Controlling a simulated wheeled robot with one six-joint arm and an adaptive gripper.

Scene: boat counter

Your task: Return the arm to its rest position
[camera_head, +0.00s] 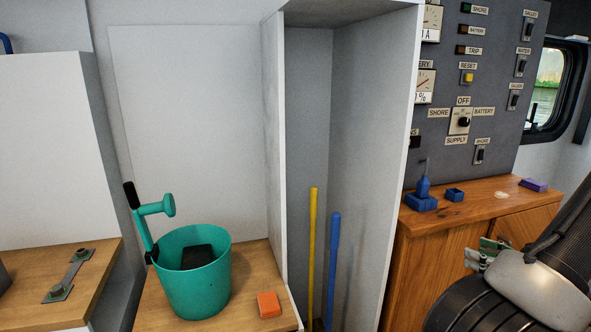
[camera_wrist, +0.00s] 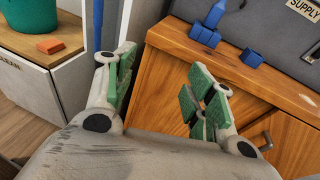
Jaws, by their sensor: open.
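My gripper (camera_head: 488,252) is at the right edge of the head view, in front of the wooden cabinet (camera_head: 418,262), with part of my arm beside it. In the wrist view my gripper (camera_wrist: 160,95) shows two fingers with green pads spread wide apart. Nothing is between them. The cabinet's wooden front shows behind the fingers.
A teal bucket (camera_head: 197,285) with a dark item inside and an orange block (camera_head: 269,304) stand on the left counter. Yellow (camera_head: 313,250) and blue (camera_head: 333,265) poles stand in the tall locker. A blue holder (camera_head: 421,202), small blue box (camera_head: 455,195) and purple block (camera_head: 534,185) sit on the cabinet.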

